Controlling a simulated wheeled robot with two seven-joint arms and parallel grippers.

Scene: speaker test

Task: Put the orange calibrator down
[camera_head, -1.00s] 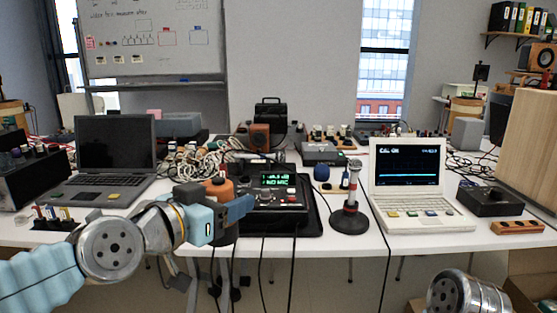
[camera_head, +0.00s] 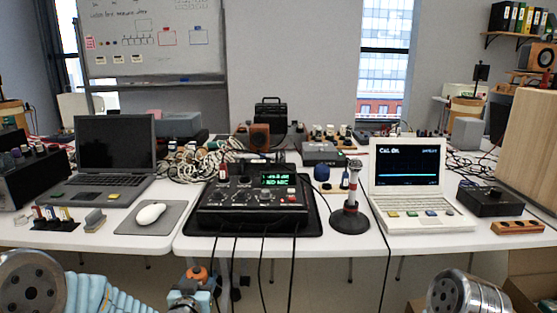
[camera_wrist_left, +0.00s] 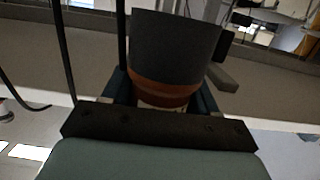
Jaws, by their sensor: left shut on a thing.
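The orange calibrator (camera_head: 195,272) is low in the head view, in front of and below the table's front edge. Only its orange top shows clearly there. In the left wrist view the calibrator (camera_wrist_left: 175,50) is a dark grey cylinder with an orange-brown band, held between the fingers. My left gripper (camera_head: 188,291) is shut on it; its fingers also show in the left wrist view (camera_wrist_left: 162,93). The calibrator appears clear of the tabletop. My right gripper is out of view; only part of my right arm shows at the bottom right.
The white table (camera_head: 285,247) carries a black mixer-like device (camera_head: 240,207), a mouse (camera_head: 150,213) on a grey mat (camera_head: 178,222), a microphone stand (camera_head: 349,215) and a white laptop (camera_head: 415,215). Cables hang over the front edge. Small bare strips show along the front.

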